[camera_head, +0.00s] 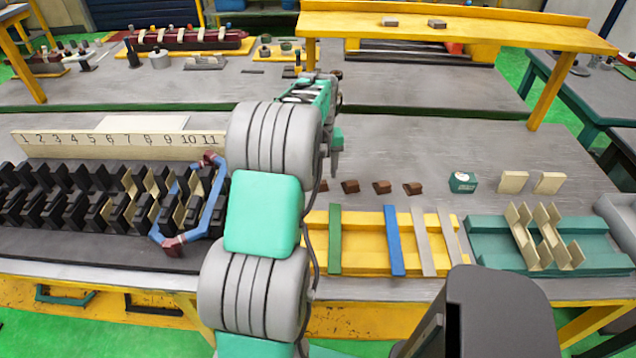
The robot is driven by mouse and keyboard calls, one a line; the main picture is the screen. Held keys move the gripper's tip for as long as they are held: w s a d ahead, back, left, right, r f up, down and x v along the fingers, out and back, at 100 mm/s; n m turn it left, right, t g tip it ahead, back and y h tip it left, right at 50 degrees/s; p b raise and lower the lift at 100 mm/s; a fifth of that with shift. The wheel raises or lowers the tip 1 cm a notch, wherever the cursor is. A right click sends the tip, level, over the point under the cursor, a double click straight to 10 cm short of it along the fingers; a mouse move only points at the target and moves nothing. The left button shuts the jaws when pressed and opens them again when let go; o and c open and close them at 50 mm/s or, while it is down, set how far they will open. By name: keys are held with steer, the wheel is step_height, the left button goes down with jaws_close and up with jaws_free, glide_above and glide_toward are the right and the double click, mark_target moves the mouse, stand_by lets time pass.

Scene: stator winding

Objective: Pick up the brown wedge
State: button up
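Small dark brown wedges stand in a row on the grey bench, right of my arm. One wedge (350,186) is nearest my gripper, with a second (382,187) and a third (413,188) to its right. Another brown piece shows partly at the arm's edge, left of them. My gripper (335,165) hangs above and a little left of the nearest fully visible wedge, seemingly apart from it. It is small and partly hidden by my arm, so its opening does not show clearly.
A numbered stator rack (60,200) with a blue coil (213,205) stands left. A yellow tray (362,245) with coloured strips lies in front of the wedges. A teal box (462,182), cream pieces (512,182) and a teal tray (490,258) are right. A yellow shelf (460,30) spans behind.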

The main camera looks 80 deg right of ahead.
mark_target(320, 183)
step_height(320, 183, down, 3)
steer(key=c, duration=1.2)
